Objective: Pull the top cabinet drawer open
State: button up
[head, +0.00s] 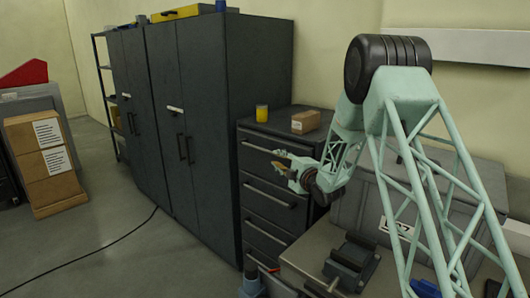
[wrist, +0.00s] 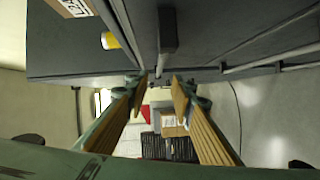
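The dark grey drawer cabinet (head: 285,127) stands beside the tall cabinets, and its top drawer (head: 254,157) looks shut. The top drawer's handle (head: 258,147) is a light horizontal bar. My gripper (head: 277,160) is in front of the top drawer, close to the right end of this handle. In the wrist view my gripper (wrist: 160,82) has its two fingers apart, with a gap between them. A dark handle bar (wrist: 168,32) runs toward that gap. I cannot tell whether the fingers touch it.
A yellow cup (head: 262,113) and a small cardboard box (head: 306,121) stand on the cabinet top. Lower drawers with bar handles (head: 268,193) are below. A workbench with a vise (head: 350,262) is at the front right. The floor (head: 165,250) at the left is mostly clear, with a cable across it.

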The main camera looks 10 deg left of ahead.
aim_at(265, 150)
jog(key=shift+w+a, duration=0.1)
jog(key=shift+w, duration=0.05)
jog(key=shift+x, duration=6.75)
grip_shut()
